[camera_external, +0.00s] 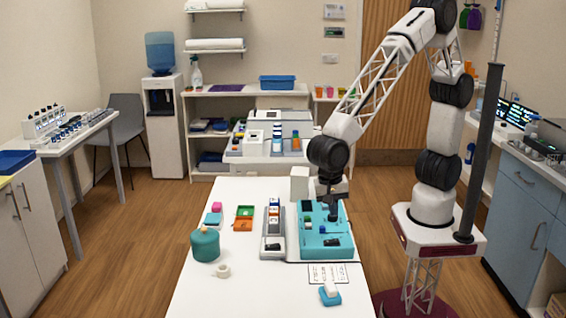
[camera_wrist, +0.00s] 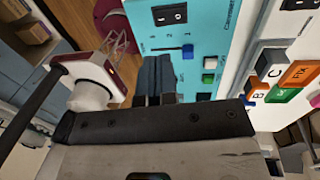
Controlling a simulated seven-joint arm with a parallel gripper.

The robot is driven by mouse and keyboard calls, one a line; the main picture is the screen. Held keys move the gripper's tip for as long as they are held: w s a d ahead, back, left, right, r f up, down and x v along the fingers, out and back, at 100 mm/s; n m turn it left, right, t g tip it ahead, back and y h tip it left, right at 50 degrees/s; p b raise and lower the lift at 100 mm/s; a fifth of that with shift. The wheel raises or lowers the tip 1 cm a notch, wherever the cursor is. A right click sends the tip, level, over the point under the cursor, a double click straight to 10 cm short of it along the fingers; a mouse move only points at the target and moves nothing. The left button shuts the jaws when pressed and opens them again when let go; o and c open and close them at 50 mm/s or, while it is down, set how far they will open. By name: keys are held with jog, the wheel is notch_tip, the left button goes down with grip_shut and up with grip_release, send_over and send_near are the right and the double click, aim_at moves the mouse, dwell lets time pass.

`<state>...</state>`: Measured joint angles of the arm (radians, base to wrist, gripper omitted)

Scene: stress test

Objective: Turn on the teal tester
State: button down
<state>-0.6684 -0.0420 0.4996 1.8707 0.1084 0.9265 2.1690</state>
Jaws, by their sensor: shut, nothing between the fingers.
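The teal tester (camera_external: 318,254) stands on the right part of the white table, its panel facing up. My gripper (camera_external: 333,216) is shut and empty, over the right part of the panel. Its dark fingers (camera_wrist: 156,62) also show in the wrist view, hiding part of the panel. I cannot tell whether they touch it.
A grey rack (camera_external: 273,243) with coloured blocks stands directly left of the tester. A printed card (camera_external: 327,273) and a teal-and-white item (camera_external: 330,294) lie in front. A teal jar (camera_external: 205,245), an orange-and-green tray (camera_external: 243,224) and small blocks are farther left.

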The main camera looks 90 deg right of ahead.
aim_at(331, 241)
jog(key=f, duration=0.6)
jog(key=s+f, duration=0.1)
jog(key=f, duration=0.2)
jog(key=shift+s+f, duration=0.1)
jog(key=shift+s+f+t, duration=0.15)
jog(key=shift+f+t, duration=0.1)
jog(key=shift+t, duration=0.05)
jog(key=shift+w, duration=0.25)
jog(key=shift+w+r, duration=0.25)
jog(key=shift+w, duration=0.3)
dwell(0.5)
jog(key=shift+r, duration=0.1)
notch_tip(331, 241, up, 14)
jog(key=w, duration=0.2)
dwell(0.5)
